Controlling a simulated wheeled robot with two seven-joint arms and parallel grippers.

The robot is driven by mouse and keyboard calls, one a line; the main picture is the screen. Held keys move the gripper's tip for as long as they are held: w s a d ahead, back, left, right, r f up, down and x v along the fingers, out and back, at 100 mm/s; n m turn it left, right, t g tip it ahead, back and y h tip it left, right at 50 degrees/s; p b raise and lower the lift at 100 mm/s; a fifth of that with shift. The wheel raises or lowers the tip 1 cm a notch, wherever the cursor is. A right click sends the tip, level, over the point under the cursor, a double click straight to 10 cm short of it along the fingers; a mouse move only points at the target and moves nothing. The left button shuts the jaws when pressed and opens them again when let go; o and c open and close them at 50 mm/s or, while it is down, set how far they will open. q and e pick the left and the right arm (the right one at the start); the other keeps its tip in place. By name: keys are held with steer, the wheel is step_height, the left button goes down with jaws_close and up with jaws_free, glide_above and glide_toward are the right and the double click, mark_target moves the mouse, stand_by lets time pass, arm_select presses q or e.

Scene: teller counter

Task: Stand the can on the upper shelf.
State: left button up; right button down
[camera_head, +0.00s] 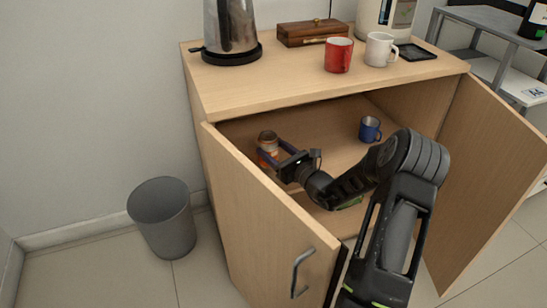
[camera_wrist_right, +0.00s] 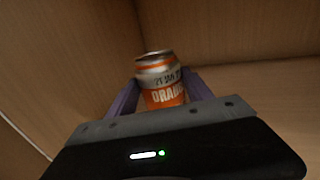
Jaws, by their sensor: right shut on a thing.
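An orange and silver can (camera_head: 267,140) is inside the open wooden cabinet, at the left end of the upper shelf (camera_head: 325,140). It also shows in the right wrist view (camera_wrist_right: 162,80), between the two purple fingers, with part of the word "ORANGE" readable. My right gripper (camera_head: 272,157) reaches in through the cabinet's open front and is shut on the can. The can looks close to upright. Whether its base touches the shelf is hidden by the gripper and the left door. My left gripper is not in view.
A blue mug (camera_head: 370,129) stands on the same shelf, right of the can. The open left door (camera_head: 262,220) and right door (camera_head: 492,160) flank my arm. A red mug (camera_head: 338,55), white mug (camera_head: 380,49) and kettle (camera_head: 230,27) stand on top. A grey bin (camera_head: 163,218) is left.

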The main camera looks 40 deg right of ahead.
steer(key=shift+f+b, duration=0.3)
steer(key=shift+f, duration=0.95)
steer(key=shift+f, duration=0.1)
steer(key=shift+c, duration=2.1)
jaws_free()
steer(key=shift+f, duration=0.1)
steer(key=shift+r, duration=0.2)
steer(key=s+p, duration=0.3)
steer(key=s, duration=0.9)
